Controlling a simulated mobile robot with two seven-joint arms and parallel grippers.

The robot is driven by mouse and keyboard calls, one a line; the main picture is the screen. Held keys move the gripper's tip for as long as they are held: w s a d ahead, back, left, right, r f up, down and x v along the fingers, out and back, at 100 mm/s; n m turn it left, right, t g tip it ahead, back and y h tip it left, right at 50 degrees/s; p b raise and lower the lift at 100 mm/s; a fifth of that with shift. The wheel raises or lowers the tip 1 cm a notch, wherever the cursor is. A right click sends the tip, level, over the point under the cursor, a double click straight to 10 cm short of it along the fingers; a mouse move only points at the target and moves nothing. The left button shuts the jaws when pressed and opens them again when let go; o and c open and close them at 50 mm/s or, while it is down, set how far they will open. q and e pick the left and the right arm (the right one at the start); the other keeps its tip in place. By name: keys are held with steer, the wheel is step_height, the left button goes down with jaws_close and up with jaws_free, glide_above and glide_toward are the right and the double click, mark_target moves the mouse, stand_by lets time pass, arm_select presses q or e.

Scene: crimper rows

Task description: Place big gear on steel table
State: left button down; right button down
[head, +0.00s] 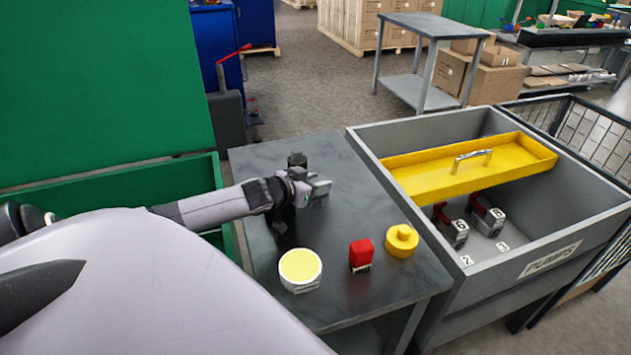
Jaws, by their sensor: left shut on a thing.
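My left arm reaches in from the left over the dark grey steel table (345,305). My left gripper (308,188) is above the far middle part of that table, shut on a small grey thing (321,188). The thing is mostly covered by the gripper, and I cannot tell whether it is the big gear. A black piece (296,160) shows just behind the gripper; whether it stands on the table is unclear. No toothed gear can be made out clearly. My right gripper is out of view.
A white tub with a yellow top (300,267), a red brush (361,253) and a yellow round knobbed part (401,241) stand near the table's front. A grey bin (560,215) at right holds a yellow tray (450,173) and red-grey tools. The table's far right is clear.

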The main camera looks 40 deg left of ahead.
arm_select(q)
steer(key=shift+f, duration=0.1)
steer(key=c, duration=0.7)
jaws_free()
steer(key=shift+o, duration=0.2)
steer(key=p+v, duration=0.2)
steer(key=v, duration=1)
steer(key=shift+r, duration=0.2)
